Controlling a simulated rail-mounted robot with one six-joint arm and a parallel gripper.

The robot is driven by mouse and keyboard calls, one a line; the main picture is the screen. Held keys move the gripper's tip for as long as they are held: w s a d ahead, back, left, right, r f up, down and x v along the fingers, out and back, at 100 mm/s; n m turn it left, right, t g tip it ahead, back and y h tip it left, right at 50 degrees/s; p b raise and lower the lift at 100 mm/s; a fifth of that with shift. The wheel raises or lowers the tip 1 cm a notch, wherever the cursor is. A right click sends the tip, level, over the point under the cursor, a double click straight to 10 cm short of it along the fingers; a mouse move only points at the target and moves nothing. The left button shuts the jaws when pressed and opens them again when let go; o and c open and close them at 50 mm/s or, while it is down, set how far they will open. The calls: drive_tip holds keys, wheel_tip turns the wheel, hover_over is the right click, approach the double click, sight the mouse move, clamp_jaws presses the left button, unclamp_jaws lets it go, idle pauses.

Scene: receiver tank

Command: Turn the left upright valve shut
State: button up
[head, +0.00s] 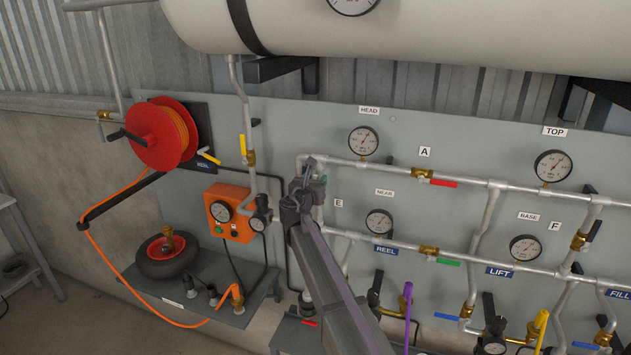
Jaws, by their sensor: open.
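My gripper (308,178) is at the upright pipe beside the letter E (338,203), left of the middle of the head view. It is open, but its fingers are small and overlap the pipe, so I cannot tell whether they are around a lever. Any valve on that upright pipe is hidden behind my gripper and wrist. A similar brass valve (578,241) with a dark lever sits on the right upright pipe by the letter F (555,227). Further left, a yellow lever (243,145) stands upright at a brass valve on another vertical pipe.
A horizontal pipe (388,167) runs right from my gripper, under the HEAD gauge (363,141). A red lever (443,183) lies along it. The orange box (229,212) and hose reel (160,135) are left. Several levers crowd the lower right.

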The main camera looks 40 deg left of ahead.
drive_tip(key=shift+w+a, duration=0.1)
drive_tip(key=shift+w, duration=0.15)
drive_tip(key=shift+s, duration=0.1)
clamp_jaws()
